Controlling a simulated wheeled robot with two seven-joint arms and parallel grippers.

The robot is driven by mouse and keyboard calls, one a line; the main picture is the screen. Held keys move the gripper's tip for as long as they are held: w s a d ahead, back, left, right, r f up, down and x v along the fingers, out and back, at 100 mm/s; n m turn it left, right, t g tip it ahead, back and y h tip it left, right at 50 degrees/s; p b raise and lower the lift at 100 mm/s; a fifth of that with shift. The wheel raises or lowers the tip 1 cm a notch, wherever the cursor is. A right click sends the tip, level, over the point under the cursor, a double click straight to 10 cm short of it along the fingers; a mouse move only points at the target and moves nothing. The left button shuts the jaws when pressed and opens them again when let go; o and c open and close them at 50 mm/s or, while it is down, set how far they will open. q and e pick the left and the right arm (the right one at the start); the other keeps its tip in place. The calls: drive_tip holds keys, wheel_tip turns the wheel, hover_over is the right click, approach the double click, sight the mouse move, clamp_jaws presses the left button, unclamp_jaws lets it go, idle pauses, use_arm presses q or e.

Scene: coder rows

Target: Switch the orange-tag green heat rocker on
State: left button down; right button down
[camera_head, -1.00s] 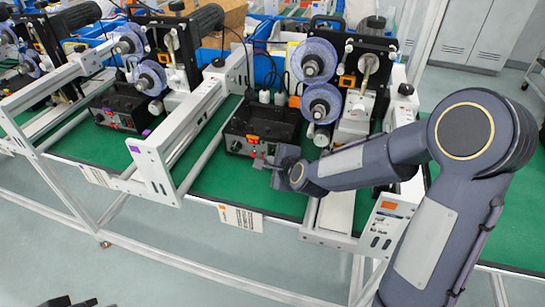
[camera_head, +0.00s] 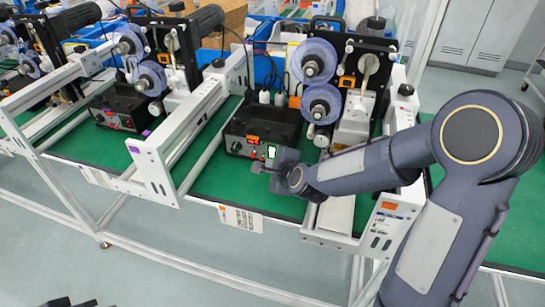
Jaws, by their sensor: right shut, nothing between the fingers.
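The black control box (camera_head: 262,122) stands on the green belt between two white rails in the middle of the view. An orange tag (camera_head: 253,139) is on its front panel. The green rocker (camera_head: 271,151) sits on the right part of that panel and shows bright green, lit. My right gripper (camera_head: 259,167) is shut and empty, just below and in front of the panel, with a small gap to the rocker. At the bottom left edge, a dark piece of what looks like my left gripper (camera_head: 72,302) shows, mostly cut off.
Clear blue film reels (camera_head: 320,103) stand behind and right of the box. A white rail (camera_head: 180,150) with a purple tag is at its left, another white end plate (camera_head: 384,222) at its right. A second control box (camera_head: 122,107) is further left.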

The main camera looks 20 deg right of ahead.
use_arm(q)
drive_tip(key=shift+r+p, duration=0.4)
use_arm(e)
drive_tip(key=shift+s+a+r, duration=0.2)
drive_tip(key=shift+s+a, duration=0.5)
drive_tip(key=shift+s, duration=0.35)
drive_tip(key=shift+s+a+r, duration=0.2)
drive_tip(key=shift+s+a, duration=0.45)
drive_tip(key=shift+s, duration=0.35)
